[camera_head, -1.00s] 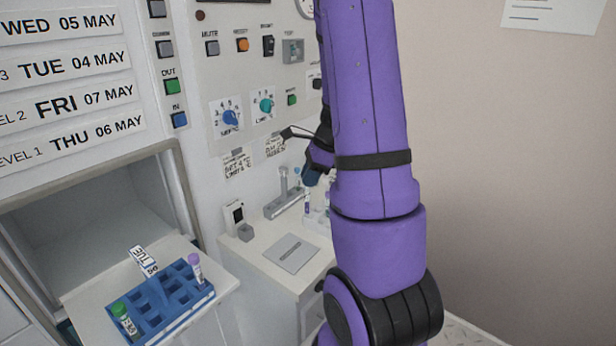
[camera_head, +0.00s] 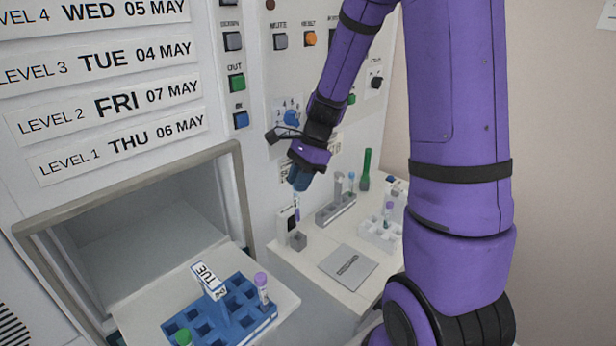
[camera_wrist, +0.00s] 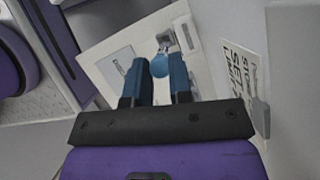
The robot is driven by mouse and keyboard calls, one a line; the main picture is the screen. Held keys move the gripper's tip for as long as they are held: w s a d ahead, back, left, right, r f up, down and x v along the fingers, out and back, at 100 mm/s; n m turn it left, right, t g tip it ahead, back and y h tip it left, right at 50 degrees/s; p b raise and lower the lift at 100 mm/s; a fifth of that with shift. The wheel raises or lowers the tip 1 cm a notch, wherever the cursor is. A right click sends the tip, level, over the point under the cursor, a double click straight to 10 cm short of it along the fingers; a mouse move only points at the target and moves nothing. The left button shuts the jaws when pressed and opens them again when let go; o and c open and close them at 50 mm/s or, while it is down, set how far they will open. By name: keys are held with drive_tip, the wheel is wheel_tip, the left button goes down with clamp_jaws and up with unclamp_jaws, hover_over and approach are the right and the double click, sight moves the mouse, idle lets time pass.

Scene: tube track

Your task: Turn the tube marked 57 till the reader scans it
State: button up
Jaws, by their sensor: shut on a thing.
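My gripper (camera_head: 299,181) is shut on a tube (camera_head: 297,206), which hangs roughly upright from its blue fingers. The number on the tube cannot be read. The likely reader, a small white unit with a dark window (camera_head: 289,219), stands on the counter against the wall, close by the tube. A small grey block (camera_head: 298,241) is in front of it, below the tube. I cannot tell whether the tube touches the block.
A grey stand (camera_head: 336,208), a tall green item (camera_head: 365,170) and a white rack (camera_head: 380,237) with a purple-capped tube (camera_head: 388,212) are to the right. A flat grey plate (camera_head: 348,267) lies in front. A blue rack (camera_head: 243,328) with tubes is at lower left.

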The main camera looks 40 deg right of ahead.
drive_tip(key=shift+f, duration=3.7)
idle(0.4)
drive_tip(key=o, duration=0.8)
drive_tip(key=shift+o, duration=0.2)
drive_tip(key=shift+r, duration=0.1)
drive_tip(key=v, duration=1)
drive_tip(key=shift+d+r, duration=0.15)
drive_tip(key=shift+r, duration=0.15)
